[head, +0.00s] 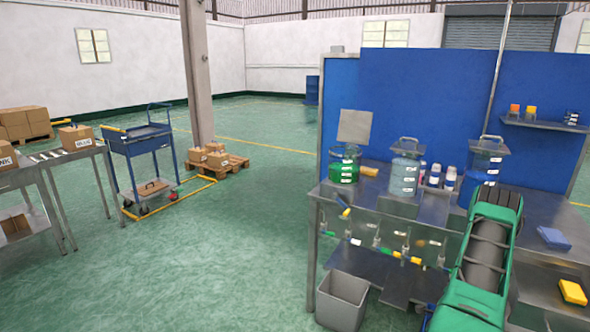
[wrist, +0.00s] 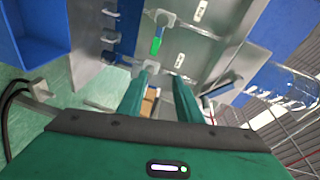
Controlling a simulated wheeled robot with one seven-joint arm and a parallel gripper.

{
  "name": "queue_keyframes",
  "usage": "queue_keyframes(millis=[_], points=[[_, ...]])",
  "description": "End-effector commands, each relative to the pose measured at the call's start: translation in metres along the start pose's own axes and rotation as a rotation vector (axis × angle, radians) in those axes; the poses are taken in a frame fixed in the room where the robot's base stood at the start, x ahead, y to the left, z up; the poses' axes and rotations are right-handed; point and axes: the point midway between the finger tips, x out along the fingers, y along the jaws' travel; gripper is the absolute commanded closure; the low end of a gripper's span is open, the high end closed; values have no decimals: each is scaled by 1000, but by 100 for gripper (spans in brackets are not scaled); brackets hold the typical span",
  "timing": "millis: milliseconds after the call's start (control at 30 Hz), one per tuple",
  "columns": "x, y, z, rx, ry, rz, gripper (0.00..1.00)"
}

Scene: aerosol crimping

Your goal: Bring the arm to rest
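My arm (head: 484,255) shows green and dark grey at the right of the head view, in front of the metal workbench (head: 413,207). My gripper is not clear in the head view. In the wrist view, its two green fingers (wrist: 163,82) are spread apart with nothing held between them. Past the fingertips, grey metal fittings and a green-handled valve (wrist: 156,45) show in a tilted view. I cannot tell how far the fingertips are from these fittings.
The workbench holds a green container (head: 344,167), a light blue container (head: 404,176) and a blue one (head: 478,180). A blue panel (head: 440,95) stands behind. A grey bin (head: 342,299) is at the bench's front. A blue cart (head: 146,140) stands left; the middle floor is clear.

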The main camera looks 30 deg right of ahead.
Motion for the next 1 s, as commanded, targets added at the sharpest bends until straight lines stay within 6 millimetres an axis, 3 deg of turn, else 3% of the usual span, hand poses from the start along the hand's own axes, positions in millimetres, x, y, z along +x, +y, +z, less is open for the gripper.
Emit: queue_keyframes(millis=[233,467,700,1000], points=[[6,-56,66,-185,-197,67,68],[-18,-108,128,-426,-411,147,68],[-68,-154,169,-683,-602,226,68],[-154,-203,185,-983,-806,321,68]])
